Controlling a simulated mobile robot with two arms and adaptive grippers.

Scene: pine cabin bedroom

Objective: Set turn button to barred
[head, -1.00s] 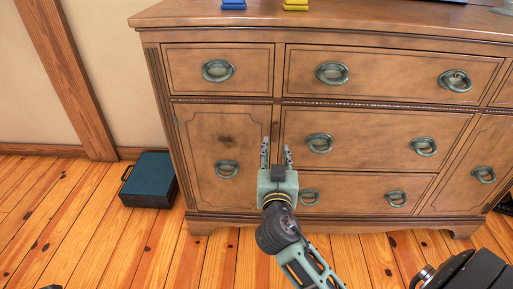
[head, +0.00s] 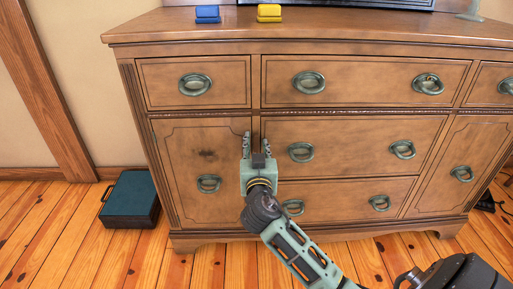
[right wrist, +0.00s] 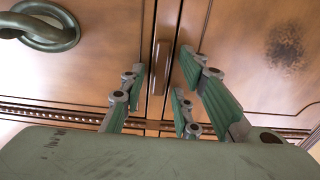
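The turn button shows in the right wrist view as a small wooden block (right wrist: 161,67). It sits on the narrow strip between two panels of the dresser front, its long side along that strip. In the head view I cannot make it out between the fingers. My right gripper (head: 255,148) is open at the dresser front, pointing at the strip between the left door (head: 180,185) and the middle drawers. In the right wrist view, its fingers (right wrist: 163,85) stand on both sides of the block, apart from it as far as I can tell. My left gripper is not in view.
A blue block (head: 207,14) and a yellow block (head: 269,12) stand on the dresser top. A teal case (head: 131,199) is on the floor at left.

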